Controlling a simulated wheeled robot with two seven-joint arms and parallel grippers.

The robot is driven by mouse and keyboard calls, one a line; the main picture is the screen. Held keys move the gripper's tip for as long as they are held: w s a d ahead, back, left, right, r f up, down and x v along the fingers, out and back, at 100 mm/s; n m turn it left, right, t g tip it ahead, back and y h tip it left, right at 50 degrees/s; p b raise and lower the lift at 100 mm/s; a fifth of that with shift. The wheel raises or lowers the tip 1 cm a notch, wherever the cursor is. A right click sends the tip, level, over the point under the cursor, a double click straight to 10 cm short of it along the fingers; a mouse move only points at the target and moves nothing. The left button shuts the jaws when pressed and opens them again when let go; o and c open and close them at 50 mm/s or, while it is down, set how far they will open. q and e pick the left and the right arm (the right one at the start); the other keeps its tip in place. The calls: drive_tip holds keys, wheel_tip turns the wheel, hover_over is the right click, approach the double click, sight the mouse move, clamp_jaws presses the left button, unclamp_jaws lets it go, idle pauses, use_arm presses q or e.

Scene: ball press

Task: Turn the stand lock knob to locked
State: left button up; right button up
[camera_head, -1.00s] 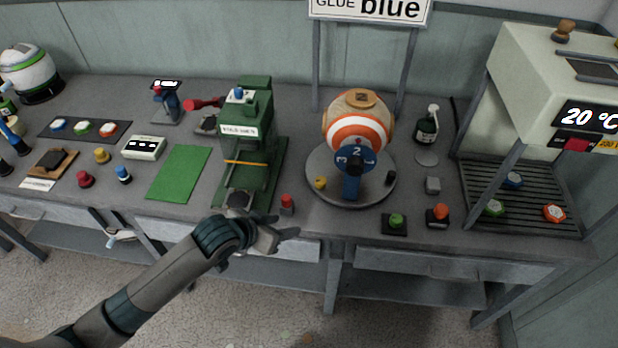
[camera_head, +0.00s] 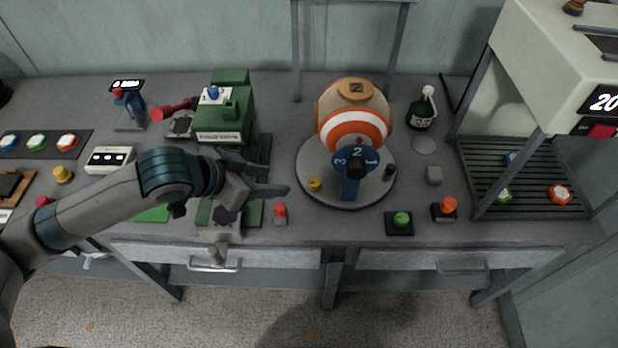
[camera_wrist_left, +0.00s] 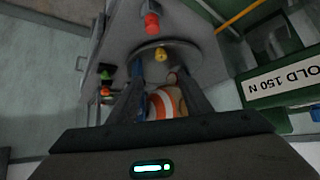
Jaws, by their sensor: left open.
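A round grey stand (camera_head: 318,155) carries an orange-and-white striped ball (camera_head: 350,130). A blue dial (camera_head: 341,160) marked 1, 2, 3 with a black knob is at its front. A small yellow knob (camera_head: 315,184) sits at the stand's left front and a small black knob (camera_head: 390,170) at its right; I cannot tell which is the lock knob. My left gripper (camera_head: 276,178) is open and empty, left of the yellow knob and apart from it. In the left wrist view the yellow knob (camera_wrist_left: 161,54) shows just beyond the open fingers (camera_wrist_left: 161,76). My right gripper is not seen.
The green press (camera_head: 226,115) stands behind and left of my gripper. A red button (camera_head: 280,211) is just in front of it. Green (camera_head: 401,219) and orange (camera_head: 448,205) buttons stand front right. A dark bottle (camera_head: 421,112) is behind right.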

use_arm(q)
drive_tip(key=shift+w+f, duration=0.1)
drive_tip(key=shift+w, duration=0.05)
drive_tip(key=p, duration=0.3)
approach(314, 182)
drive_tip(key=x, duration=0.8)
drive_tip(key=shift+w+d+f, duration=0.1)
drive_tip(key=shift+w+f, duration=0.05)
drive_tip(key=shift+f, duration=0.1)
drive_tip(key=c, duration=1.1)
